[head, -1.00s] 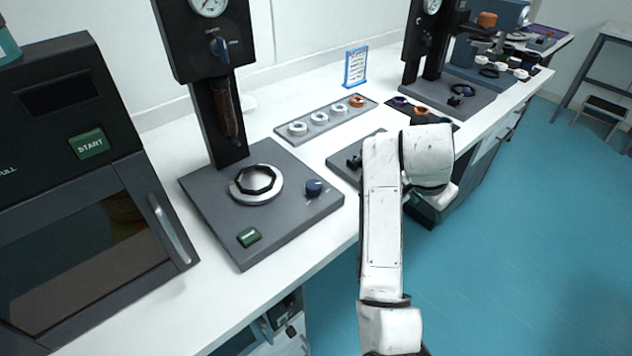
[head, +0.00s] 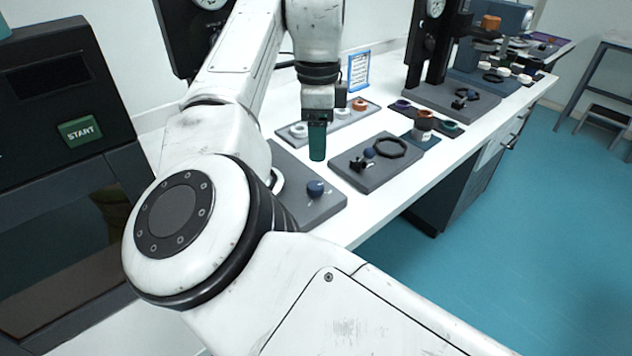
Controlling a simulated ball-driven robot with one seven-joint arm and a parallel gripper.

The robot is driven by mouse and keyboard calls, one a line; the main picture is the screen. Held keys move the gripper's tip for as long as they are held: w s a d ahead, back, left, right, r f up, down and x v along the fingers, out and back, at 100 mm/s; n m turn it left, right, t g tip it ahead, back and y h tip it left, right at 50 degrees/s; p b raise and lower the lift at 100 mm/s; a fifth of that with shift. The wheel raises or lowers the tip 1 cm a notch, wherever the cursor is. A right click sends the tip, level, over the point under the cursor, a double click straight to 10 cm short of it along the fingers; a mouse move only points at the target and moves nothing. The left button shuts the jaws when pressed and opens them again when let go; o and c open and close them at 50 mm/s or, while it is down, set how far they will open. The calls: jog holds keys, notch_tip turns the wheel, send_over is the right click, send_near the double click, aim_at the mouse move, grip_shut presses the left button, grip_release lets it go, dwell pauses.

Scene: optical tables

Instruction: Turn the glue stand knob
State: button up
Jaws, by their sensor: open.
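The stand on the left has a grey base (head: 318,211) and a dark upright head with a gauge (head: 208,5). My arm hides most of its base and column. A blue knob (head: 316,188) sits on the base's right corner, in plain view. My gripper (head: 317,150) points down with a dark green finger, above and behind this knob in the picture and apart from it. It is open and holds nothing I can see; only one finger shows clearly.
A rack of rings (head: 342,118) is behind. A dark machine with a START button (head: 80,131) stands left. A second stand (head: 440,100) is farther back.

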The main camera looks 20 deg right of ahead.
aim_at(316, 184)
notch_tip(316, 184, down, 11)
jog(key=shift+a+r, duration=0.15)
dwell(0.4)
jog(key=shift+r, duration=0.1)
jog(key=c, duration=1)
